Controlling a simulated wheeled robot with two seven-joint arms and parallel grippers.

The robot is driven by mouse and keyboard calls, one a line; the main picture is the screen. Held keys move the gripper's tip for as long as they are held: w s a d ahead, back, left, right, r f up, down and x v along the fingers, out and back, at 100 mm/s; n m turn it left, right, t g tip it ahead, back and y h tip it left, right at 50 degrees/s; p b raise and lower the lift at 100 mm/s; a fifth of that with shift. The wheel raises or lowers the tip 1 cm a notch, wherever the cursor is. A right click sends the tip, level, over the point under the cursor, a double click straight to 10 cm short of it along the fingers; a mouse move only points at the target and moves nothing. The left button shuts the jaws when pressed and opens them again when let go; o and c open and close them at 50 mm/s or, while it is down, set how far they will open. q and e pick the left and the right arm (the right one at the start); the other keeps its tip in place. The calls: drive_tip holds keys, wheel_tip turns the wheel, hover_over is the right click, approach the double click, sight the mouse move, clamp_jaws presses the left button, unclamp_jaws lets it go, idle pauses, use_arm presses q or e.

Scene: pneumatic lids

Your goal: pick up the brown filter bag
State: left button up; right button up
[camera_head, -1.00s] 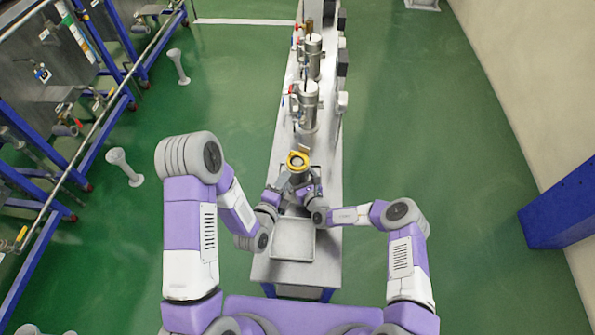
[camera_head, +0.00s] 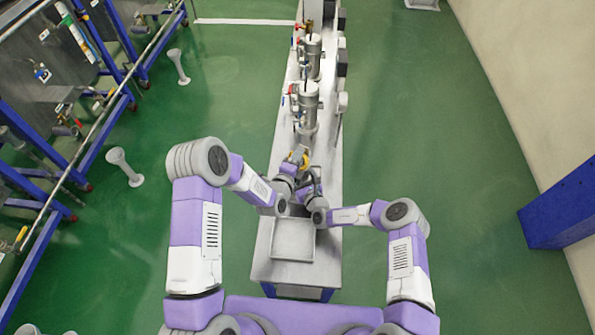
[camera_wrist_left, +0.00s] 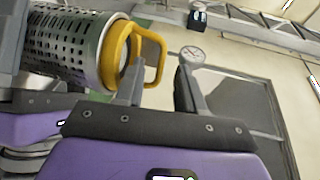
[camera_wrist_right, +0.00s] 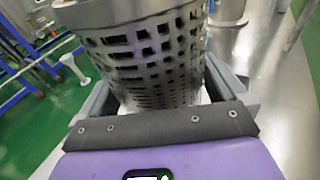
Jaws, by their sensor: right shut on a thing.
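I cannot make out a brown filter bag in any view. A perforated metal basket stands out in the right wrist view (camera_wrist_right: 150,55), and my right gripper (camera_wrist_right: 165,95) is shut around it. The left wrist view shows the basket (camera_wrist_left: 62,42) lying sideways in the picture, with a yellow ring and handle (camera_wrist_left: 112,58) at its end. My left gripper (camera_wrist_left: 160,75) is open at the yellow handle; one finger overlaps the handle in the picture, and I cannot tell whether they touch. In the head view the left gripper (camera_head: 299,160) largely covers the yellow ring. The basket's inside is hidden.
A long narrow metal bench (camera_head: 262,262) runs away from me. An empty-looking shallow tray (camera_head: 292,240) lies at its near end. Two metal cylinders (camera_head: 308,98) with red-handled valves stand further back. Green floor (camera_head: 420,130) is free to the right.

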use_arm(q)
drive_tip(key=shift+w, duration=0.1)
clamp_jaws()
drive_tip(key=shift+w+d+r, duration=0.1)
idle(1.3)
